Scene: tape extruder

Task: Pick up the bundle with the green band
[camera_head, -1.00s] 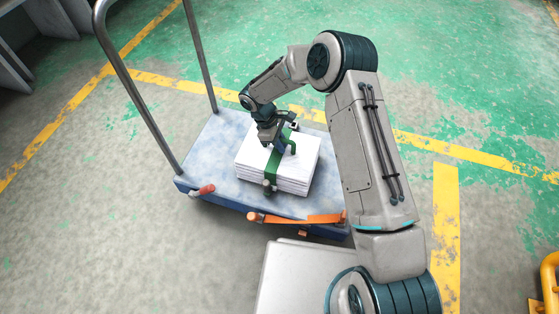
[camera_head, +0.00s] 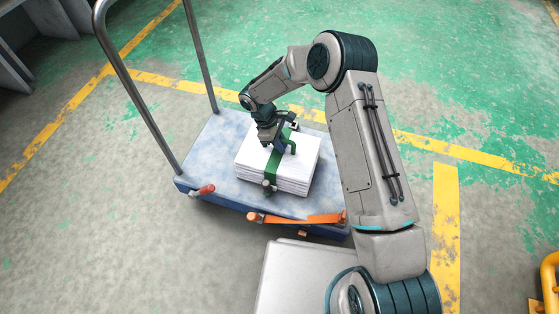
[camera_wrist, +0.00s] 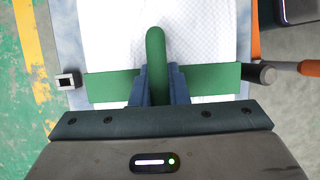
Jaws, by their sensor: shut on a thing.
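The bundle (camera_head: 256,160) is a stack of white sheets with a green band (camera_head: 270,172) around it. It lies on the blue platform of a hand cart. A green handle loop (camera_wrist: 155,62) stands up from the band. My gripper (camera_head: 284,148) is over the top of the bundle, shut on the green handle. In the wrist view my two blue fingers (camera_wrist: 158,90) stand on either side of the handle, and the green band (camera_wrist: 112,87) runs across the white top behind them. A dark buckle (camera_wrist: 68,80) sits at one end of the band. The bundle still appears to rest on the cart.
The cart platform (camera_head: 210,150) has a tall grey push handle (camera_head: 132,92) at its left. A red-tipped lever (camera_head: 204,190) and an orange strap or bar (camera_head: 305,218) are at its front edge. A yellow rail (camera_head: 549,282) stands at far right.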

